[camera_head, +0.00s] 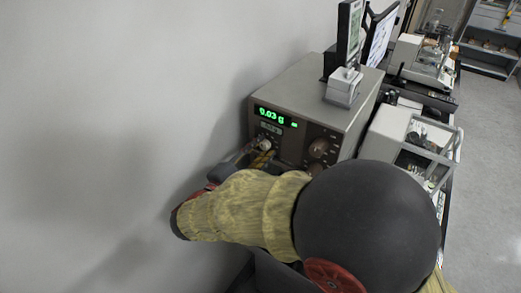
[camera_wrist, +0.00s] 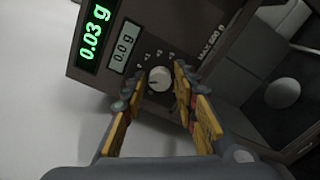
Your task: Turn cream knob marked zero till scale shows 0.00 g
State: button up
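The scale (camera_head: 300,88) is a grey-brown box with a dark front panel. Its green display (camera_head: 275,116) reads 0.03 g, also large in the wrist view (camera_wrist: 94,33). The cream knob (camera_wrist: 159,78) is small and round, below the displays on the panel; in the head view it shows (camera_head: 264,143) just above the fingers. My gripper (camera_wrist: 158,82) is open, with its yellow-padded fingers on either side of the knob. The right fingertip is very close to the knob; I cannot tell whether it touches. The knob's small markings are hard to read.
A small grey display (camera_wrist: 124,46) reads 0.0 g. Larger brown knobs (camera_head: 318,148) sit to the right on the same panel. A display on a stand (camera_head: 343,85) is on top of the scale. A glass-sided balance (camera_head: 389,132) stands to the right. A bare wall is at left.

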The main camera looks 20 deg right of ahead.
jog(key=c, duration=0.6)
grip_shut()
jog(key=shift+r+n+p, duration=0.1)
jog(key=shift+n+p, duration=0.2)
jog(key=shift+p, duration=0.25)
jog(key=n+p, duration=0.2)
jog(key=p, duration=0.1)
jog(key=shift+r, duration=0.1)
jog(key=n+p, duration=0.3)
jog(key=shift+p, duration=0.4)
jog(key=o, duration=0.9)
grip_release()
jog(key=shift+o, duration=0.4)
